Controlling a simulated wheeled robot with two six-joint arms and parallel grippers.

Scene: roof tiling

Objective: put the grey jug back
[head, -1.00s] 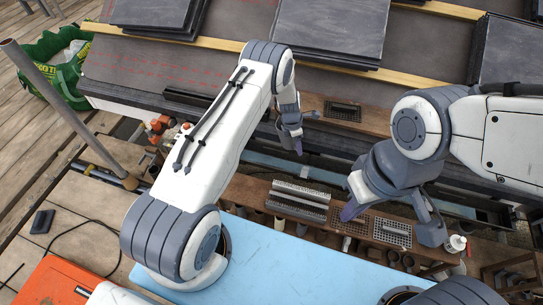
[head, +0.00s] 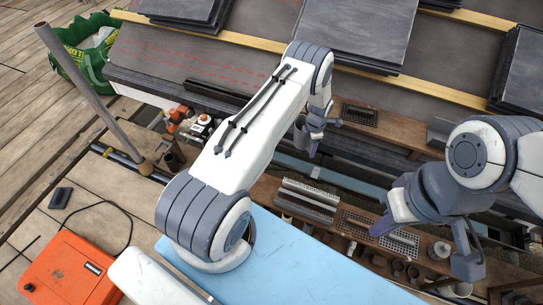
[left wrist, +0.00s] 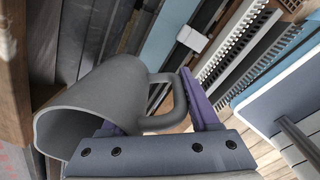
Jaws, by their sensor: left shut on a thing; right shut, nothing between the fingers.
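The grey jug (head: 301,131) hangs at my left gripper (head: 315,148), partly hidden by the arm and fingers in the head view. In the left wrist view the jug (left wrist: 98,105) lies tilted with its wide mouth to the lower left. Its handle is between the purple fingers of my left gripper (left wrist: 160,122), which is shut on it. The jug is held up over the gap between the roof and the near plank. My right gripper (head: 378,229) is shut and empty, over the near plank by the grey grates.
The near wooden plank (head: 265,190) carries a finned grey strip (head: 308,198), grates (head: 400,241) and several small pots. A back shelf holds a dark grate (head: 360,115). Slate stacks (head: 358,32) lie on the roof. An orange case (head: 70,275) is at lower left.

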